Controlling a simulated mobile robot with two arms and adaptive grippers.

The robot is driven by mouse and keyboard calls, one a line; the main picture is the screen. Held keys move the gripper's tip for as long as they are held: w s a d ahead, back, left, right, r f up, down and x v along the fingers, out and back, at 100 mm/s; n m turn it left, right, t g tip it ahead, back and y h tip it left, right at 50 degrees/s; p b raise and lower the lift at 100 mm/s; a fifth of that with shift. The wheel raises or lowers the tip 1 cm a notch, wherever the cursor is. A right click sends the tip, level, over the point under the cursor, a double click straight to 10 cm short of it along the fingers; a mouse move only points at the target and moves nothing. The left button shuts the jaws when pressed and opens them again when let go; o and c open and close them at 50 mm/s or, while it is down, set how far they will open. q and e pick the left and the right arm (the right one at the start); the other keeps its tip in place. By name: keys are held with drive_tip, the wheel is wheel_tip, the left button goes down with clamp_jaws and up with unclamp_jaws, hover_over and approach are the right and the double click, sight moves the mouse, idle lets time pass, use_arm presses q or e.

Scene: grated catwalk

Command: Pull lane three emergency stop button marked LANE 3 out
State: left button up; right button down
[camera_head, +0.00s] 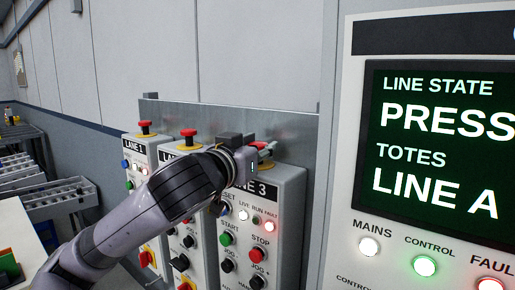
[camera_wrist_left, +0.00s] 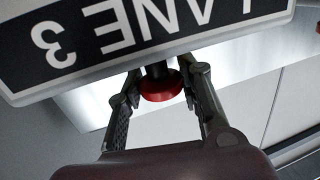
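The LANE 3 box (camera_head: 277,200) is a grey-white control box, right of the other boxes in the head view. Its red emergency stop button (camera_head: 266,146) sits on top over a yellow collar, partly hidden by my gripper. My left gripper (camera_head: 259,153) is at this button, its arm reaching in from the lower left across the LANE 2 box. In the left wrist view the red button head (camera_wrist_left: 161,88) on its dark stem is between the two fingers (camera_wrist_left: 161,92), which appear to touch it on both sides. The LANE 3 label (camera_wrist_left: 140,32) shows upside down above. My right gripper is out of view.
The LANE 1 box (camera_head: 133,160) and the partly hidden LANE 2 box (camera_head: 172,240) stand to the left, with red buttons (camera_head: 145,127) (camera_head: 188,135) on top. A metal plate (camera_head: 225,118) runs behind. A large display panel (camera_head: 440,140) fills the right. Roller conveyors (camera_head: 50,190) are far left.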

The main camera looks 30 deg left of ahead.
sight(257, 143)
use_arm(q)
drive_tip(key=shift+o, duration=1.3)
drive_tip(key=shift+r, duration=0.4)
drive_tip(key=shift+o, duration=0.5)
drive_tip(key=shift+f, duration=0.15)
wheel_tip(257, 143, up, 10)
drive_tip(key=shift+r, duration=0.1)
